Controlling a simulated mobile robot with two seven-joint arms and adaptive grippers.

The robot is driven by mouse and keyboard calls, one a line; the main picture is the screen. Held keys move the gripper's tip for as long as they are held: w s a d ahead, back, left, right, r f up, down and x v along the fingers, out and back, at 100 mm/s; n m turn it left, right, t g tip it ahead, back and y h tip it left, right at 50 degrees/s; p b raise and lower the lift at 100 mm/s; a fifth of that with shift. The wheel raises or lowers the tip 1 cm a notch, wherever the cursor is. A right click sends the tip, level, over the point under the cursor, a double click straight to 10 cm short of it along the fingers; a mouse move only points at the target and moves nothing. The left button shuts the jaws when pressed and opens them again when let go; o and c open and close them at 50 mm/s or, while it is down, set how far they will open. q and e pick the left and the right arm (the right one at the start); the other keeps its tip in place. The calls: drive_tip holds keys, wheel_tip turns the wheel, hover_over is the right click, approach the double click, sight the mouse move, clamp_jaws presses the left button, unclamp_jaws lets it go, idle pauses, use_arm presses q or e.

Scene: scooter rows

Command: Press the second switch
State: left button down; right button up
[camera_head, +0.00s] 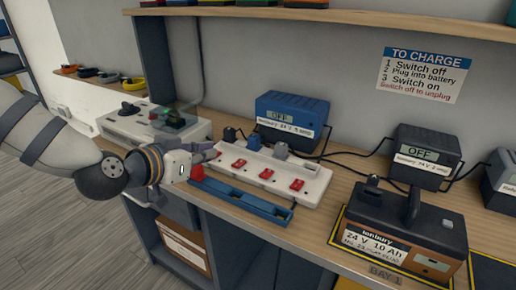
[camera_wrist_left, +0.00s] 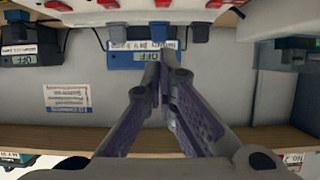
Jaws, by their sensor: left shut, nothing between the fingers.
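A white power strip (camera_head: 314,191) with several red switches lies on the wooden bench. In the head view, three red switches show clearly: the left one (camera_head: 239,163), the middle one (camera_head: 267,174) and the right one (camera_head: 297,185). My left gripper (camera_head: 214,154) is at the strip's left end, beside the left clear switch; its fingers partly hide that end. Whether it touches the strip cannot be told. In the left wrist view, the closed, empty fingers (camera_wrist_left: 160,78) are below a row of red switches (camera_wrist_left: 109,4) at the top edge. My right gripper is out of view.
A blue tray (camera_head: 240,200) lies along the strip's front. Behind are a blue charger (camera_head: 291,112) and a grey charger (camera_head: 428,150), both reading OFF, with black cables. A battery (camera_head: 402,235) stands right. A shelf (camera_head: 340,15) overhangs.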

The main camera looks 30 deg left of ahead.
sight(239, 163)
use_arm(q)
drive_tip(key=x, duration=0.3)
drive_tip(key=f+b+x, duration=0.1)
drive_tip(key=x, duration=0.7)
drive_tip(key=shift+s+f+b, duration=0.3)
drive_tip(key=shift+b, duration=0.05)
drive_tip(key=shift+s+f, duration=0.15)
drive_tip(key=shift+f, duration=0.4)
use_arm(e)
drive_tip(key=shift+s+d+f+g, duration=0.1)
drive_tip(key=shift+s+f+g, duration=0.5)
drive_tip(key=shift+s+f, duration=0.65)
